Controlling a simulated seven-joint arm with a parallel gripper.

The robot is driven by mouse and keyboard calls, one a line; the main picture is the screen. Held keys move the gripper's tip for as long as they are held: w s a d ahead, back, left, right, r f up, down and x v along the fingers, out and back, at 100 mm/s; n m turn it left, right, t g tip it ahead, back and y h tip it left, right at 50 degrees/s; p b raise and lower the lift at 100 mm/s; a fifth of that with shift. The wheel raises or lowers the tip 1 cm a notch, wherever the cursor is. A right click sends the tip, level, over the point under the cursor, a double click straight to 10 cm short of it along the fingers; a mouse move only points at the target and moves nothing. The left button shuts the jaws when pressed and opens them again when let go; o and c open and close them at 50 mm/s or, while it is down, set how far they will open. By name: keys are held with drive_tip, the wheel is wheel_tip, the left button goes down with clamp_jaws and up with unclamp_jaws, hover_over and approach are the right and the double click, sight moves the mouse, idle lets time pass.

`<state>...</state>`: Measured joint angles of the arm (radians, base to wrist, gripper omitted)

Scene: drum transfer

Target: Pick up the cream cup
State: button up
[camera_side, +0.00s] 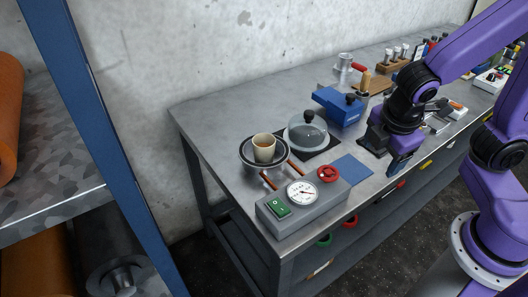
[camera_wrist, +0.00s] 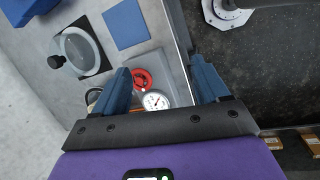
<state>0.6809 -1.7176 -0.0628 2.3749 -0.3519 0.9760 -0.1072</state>
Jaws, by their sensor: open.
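The cream cup (camera_side: 264,148) stands upright on a dark round dish (camera_side: 246,160) at the near left end of the bench. Its inside looks orange-brown. My gripper (camera_side: 384,160) is open and empty, well to the right of the cup in the side view, over the bench near its front edge. In the wrist view my gripper (camera_wrist: 163,78) shows its two blue fingers wide apart with nothing held between them.
A grey control box (camera_side: 302,204) with gauge, green switch and red knob stands in front of the dish. A glass dome (camera_side: 306,132) on a dark mat, a blue flat square (camera_side: 351,169) and a blue box (camera_side: 338,105) lie between cup and gripper. More tools fill the far right.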

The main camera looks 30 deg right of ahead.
drive_tip(key=w+a+f+n+t+h, duration=0.1)
drive_tip(key=w+a+n+t+h, duration=0.15)
drive_tip(key=w, duration=0.55)
drive_tip(key=w+a+f+n+t+h, duration=0.1)
drive_tip(key=w+n+t+h, duration=0.1)
drive_tip(key=w+n, duration=0.35)
drive_tip(key=n+t, duration=0.5)
drive_tip(key=n, duration=0.1)
hover_over(264, 137)
drive_tip(key=s+a, duration=0.2)
drive_tip(key=s, duration=0.1)
wheel_tip(264, 137, down, 3)
drive_tip(key=shift+h, duration=0.25)
drive_tip(key=shift+s+a+f, duration=0.1)
drive_tip(key=shift+f, duration=2.1)
wheel_tip(264, 137, down, 2)
drive_tip(key=shift+f, duration=0.25)
drive_tip(key=shift+x, duration=1.15)
drive_tip(key=shift+w, duration=0.25)
drive_tip(key=c, duration=0.9)
